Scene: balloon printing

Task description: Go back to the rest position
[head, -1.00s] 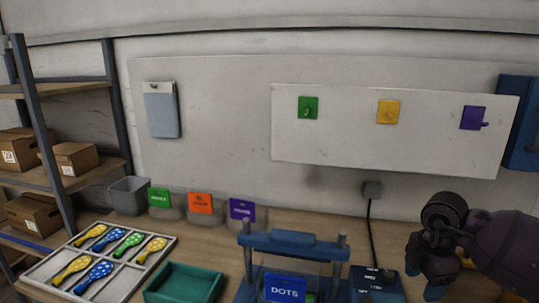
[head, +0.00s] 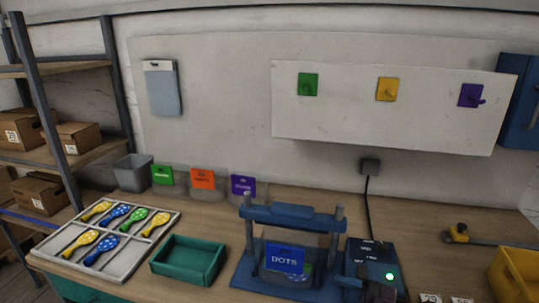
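Neither of my grippers shows in the head view. The blue press (head: 292,215) stands on the bench at the front centre, with a blue DOTS plate (head: 284,257) in it. Right of it is the blue control box (head: 370,256), with a green light (head: 389,276) lit. The white divided tray (head: 52,254) at the left holds several dotted balloons in yellow, blue and green.
An open green bin (head: 188,260) sits between tray and press. A grey bin (head: 132,172) and clear bins with green, orange and purple labels stand along the wall. A yellow bin (head: 517,274) and a yellow-and-dark tool (head: 458,233) lie at the right. A shelf with boxes stands left.

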